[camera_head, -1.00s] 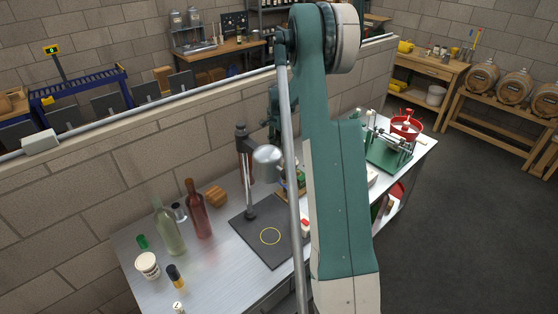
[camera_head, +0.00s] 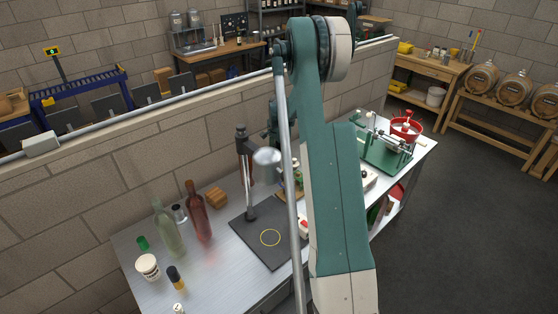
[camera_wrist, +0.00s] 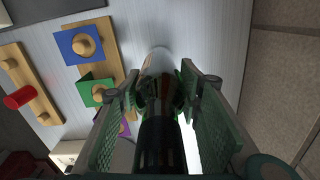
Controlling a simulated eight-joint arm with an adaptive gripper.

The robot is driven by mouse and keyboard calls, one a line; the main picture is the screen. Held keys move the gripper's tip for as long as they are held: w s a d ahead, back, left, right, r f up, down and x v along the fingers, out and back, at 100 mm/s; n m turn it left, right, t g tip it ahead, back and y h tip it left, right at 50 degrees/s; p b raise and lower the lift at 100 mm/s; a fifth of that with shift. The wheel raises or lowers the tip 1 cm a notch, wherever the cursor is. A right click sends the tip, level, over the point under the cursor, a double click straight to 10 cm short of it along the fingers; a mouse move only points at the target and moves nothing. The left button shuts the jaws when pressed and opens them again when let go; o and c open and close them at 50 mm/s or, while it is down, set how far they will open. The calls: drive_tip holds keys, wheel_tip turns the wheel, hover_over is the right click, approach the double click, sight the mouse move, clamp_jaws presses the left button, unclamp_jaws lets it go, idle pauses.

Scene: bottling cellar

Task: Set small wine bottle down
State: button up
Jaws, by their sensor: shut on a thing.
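In the wrist view my gripper (camera_wrist: 158,97) is shut on the small wine bottle (camera_wrist: 160,138), with a green pad on each side of it. The bottle is dark at the near end and paler towards the far end, which points at a light metal worktop. I cannot tell whether its far end touches that surface. In the head view my arm hides the gripper and the held bottle.
The steel bench (camera_head: 205,277) carries a dark mat (camera_head: 283,250) with a yellow ring, a pale green bottle (camera_head: 168,235), a red bottle (camera_head: 198,218) and a white tub (camera_head: 148,267). Wooden pieces with a blue square (camera_wrist: 70,48) and a green square lie left of the bottle.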

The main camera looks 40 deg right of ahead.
drive_tip(key=shift+f, duration=0.3)
drive_tip(key=shift+f, duration=0.2)
drive_tip(key=o, duration=1.3)
drive_tip(key=shift+r, duration=0.2)
drive_tip(key=shift+r+b, duration=0.4)
drive_tip(key=shift+r, duration=5.6)
